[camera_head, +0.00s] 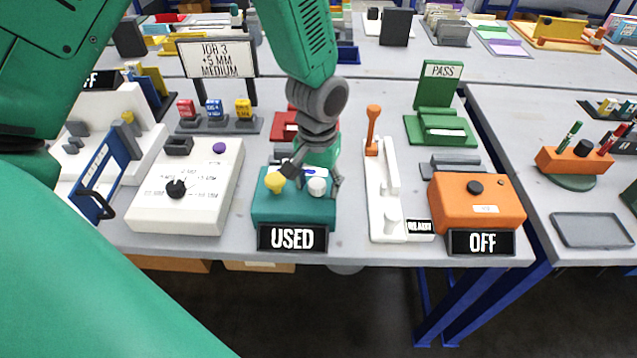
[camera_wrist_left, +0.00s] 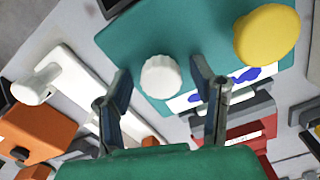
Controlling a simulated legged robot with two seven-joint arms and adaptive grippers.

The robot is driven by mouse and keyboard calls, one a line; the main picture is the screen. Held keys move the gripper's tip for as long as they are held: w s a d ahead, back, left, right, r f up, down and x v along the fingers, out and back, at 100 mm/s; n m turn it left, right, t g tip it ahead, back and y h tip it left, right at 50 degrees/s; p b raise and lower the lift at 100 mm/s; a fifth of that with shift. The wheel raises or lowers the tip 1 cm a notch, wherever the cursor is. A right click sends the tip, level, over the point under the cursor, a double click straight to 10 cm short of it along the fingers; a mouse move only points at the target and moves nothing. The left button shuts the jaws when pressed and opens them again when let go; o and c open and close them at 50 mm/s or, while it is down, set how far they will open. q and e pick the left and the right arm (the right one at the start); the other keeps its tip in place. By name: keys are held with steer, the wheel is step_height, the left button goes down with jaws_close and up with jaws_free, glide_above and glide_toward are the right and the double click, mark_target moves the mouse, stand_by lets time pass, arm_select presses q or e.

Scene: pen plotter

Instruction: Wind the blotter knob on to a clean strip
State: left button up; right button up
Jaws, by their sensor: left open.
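The teal blotter box (camera_head: 262,213) stands near the table's front edge and carries a black "USED" sign (camera_head: 292,238). On its top are a white ridged knob (camera_wrist_left: 161,77) and a yellow knob (camera_wrist_left: 266,35). A white strip with blue ink blots (camera_wrist_left: 232,84) lies between and beside them in the left wrist view. My left gripper (camera_head: 311,180) is above the box, open, with its fingers on either side of the white knob. Whether the fingers touch the knob I cannot tell. My right gripper is not in view.
A white dial box (camera_head: 190,192) stands left of the blotter. A white lever unit (camera_head: 386,190) and an orange box (camera_head: 476,203) with an "OFF" sign stand to its right. Red, blue and yellow blocks (camera_head: 214,112) and a job sign (camera_head: 217,58) are behind.

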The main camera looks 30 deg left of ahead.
arm_select(q)
steer(key=c, duration=1.1)
steer(key=shift+c, duration=0.2)
steer(key=m+p, duration=0.3)
steer(key=shift+r, duration=0.15)
steer(key=m+p, duration=0.3)
steer(key=m, duration=0.1)
steer(key=m+p, duration=0.2)
steer(key=m, duration=0.3)
steer(key=shift+p, duration=0.35)
steer(key=shift+m+p, duration=1.1)
steer(key=shift+m, duration=1.4)
